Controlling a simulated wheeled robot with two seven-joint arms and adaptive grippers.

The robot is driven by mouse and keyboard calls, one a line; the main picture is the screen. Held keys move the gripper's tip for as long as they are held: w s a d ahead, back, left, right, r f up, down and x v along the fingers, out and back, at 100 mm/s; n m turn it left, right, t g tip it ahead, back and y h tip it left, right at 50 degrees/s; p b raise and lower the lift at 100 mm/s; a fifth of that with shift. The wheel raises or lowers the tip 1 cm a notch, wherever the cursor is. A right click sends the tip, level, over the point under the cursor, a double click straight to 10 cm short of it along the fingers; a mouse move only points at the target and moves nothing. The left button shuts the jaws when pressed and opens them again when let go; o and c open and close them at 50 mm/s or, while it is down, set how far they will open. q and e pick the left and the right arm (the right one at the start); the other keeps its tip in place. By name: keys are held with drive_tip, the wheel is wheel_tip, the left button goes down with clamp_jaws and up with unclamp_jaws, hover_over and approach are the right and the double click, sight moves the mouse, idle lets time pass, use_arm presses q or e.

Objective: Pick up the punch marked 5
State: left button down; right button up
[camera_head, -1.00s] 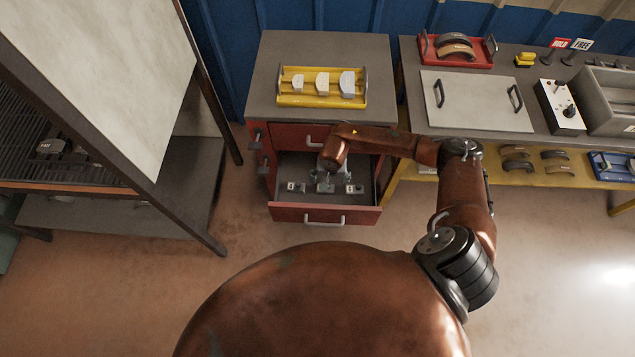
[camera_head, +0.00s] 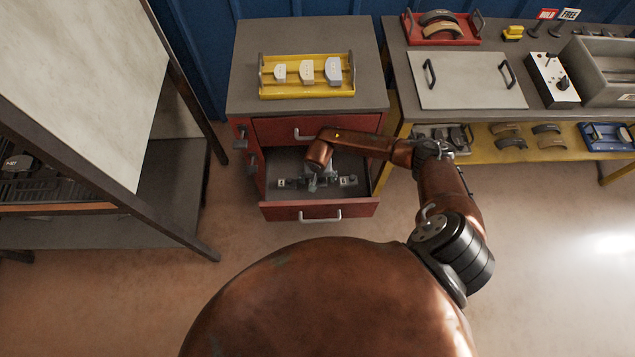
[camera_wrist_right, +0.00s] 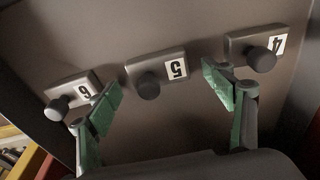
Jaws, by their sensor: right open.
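The punch marked 5 (camera_wrist_right: 157,74) lies in the open drawer (camera_head: 318,211), a grey block with a dark round knob and a white label. In the right wrist view it is between the punch marked 6 (camera_wrist_right: 73,95) at left and the punch marked 4 (camera_wrist_right: 257,47) at right. My right gripper (camera_wrist_right: 160,92) is open, its green-faced fingers spread to either side of the punch marked 5, with nothing held. In the head view the right gripper (camera_head: 318,182) is down in the drawer and partly hides the middle punch. My left gripper is not in view.
The red cabinet carries a yellow tray (camera_head: 307,90) with grey blocks on its top. The drawer walls surround my right gripper. A workbench (camera_head: 400,80) with a white lidded panel (camera_head: 467,82) stands at right. A dark rack (camera_head: 150,195) stands at left.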

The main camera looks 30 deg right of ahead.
drive_tip(key=c, duration=1.6)
drive_tip(key=shift+r, duration=0.1)
drive_tip(key=shift+c, duration=0.3)
drive_tip(key=shift+r, duration=0.1)
